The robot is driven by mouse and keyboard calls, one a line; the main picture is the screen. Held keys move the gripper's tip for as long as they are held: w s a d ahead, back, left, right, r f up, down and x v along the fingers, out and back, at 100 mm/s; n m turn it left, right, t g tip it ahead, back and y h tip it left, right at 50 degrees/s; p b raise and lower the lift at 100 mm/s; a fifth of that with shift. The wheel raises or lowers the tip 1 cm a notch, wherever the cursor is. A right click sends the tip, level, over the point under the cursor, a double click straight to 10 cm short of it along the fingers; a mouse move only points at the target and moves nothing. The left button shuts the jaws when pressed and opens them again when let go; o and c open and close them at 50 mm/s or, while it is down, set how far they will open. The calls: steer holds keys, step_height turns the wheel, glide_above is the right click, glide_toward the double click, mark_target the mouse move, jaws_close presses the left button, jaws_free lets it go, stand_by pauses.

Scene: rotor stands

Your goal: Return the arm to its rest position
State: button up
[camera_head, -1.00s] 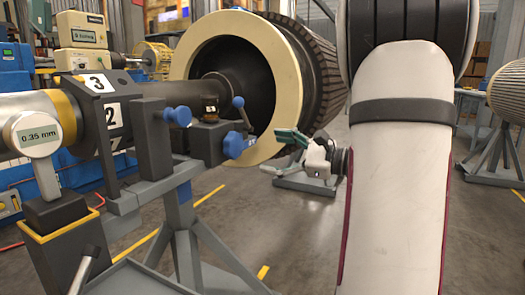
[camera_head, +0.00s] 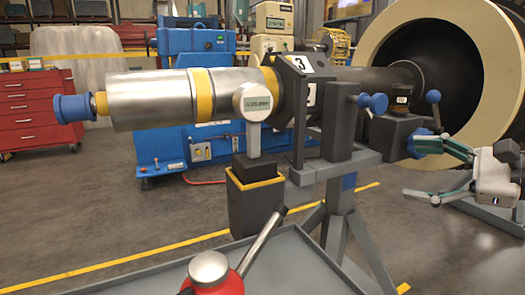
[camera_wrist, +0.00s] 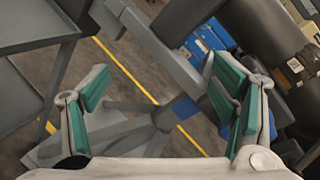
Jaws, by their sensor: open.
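My gripper (camera_head: 418,170) is at the right of the head view, with its two green-padded fingers spread apart and nothing between them. Its upper finger is close to the blue knob on the grey stand (camera_head: 336,150); I cannot tell whether they touch. In the wrist view my gripper (camera_wrist: 158,78) also shows open and empty, with the stand's grey legs and the floor beyond it. The rest of my arm is mostly out of the head view's right edge.
A metal shaft (camera_head: 152,98) with a gauge reading 0.35 mm (camera_head: 258,103) runs across the stand. A large rotor with a cream ring (camera_head: 385,38) is behind my gripper. A grey tray (camera_head: 150,284) is in front. A red cabinet (camera_head: 40,108) stands far left. Open floor lies left.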

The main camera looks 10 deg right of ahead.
steer(key=s+a+f+n+g, duration=0.2)
steer(key=s+a+n+g, duration=0.3)
steer(key=s+a, duration=0.3)
steer(key=s+a+f+n+g, duration=0.3)
steer(key=s+a+n+g, duration=0.2)
steer(key=a, duration=0.6)
steer(key=s+d+f+n+g+h, duration=0.1)
steer(key=s+d+f+n+h, duration=0.15)
steer(key=s+n+h, duration=0.35)
steer(key=s+d+f+n+g+h, duration=0.1)
steer(key=s+f+n+h, duration=0.3)
steer(key=s, duration=0.4)
step_height(320, 180, up, 37)
steer(key=t+p, duration=0.4)
steer(key=p, duration=3.2)
steer(key=shift+w+d+r, duration=0.2)
steer(key=shift+w+d, duration=0.1)
steer(key=shift+d, duration=0.15)
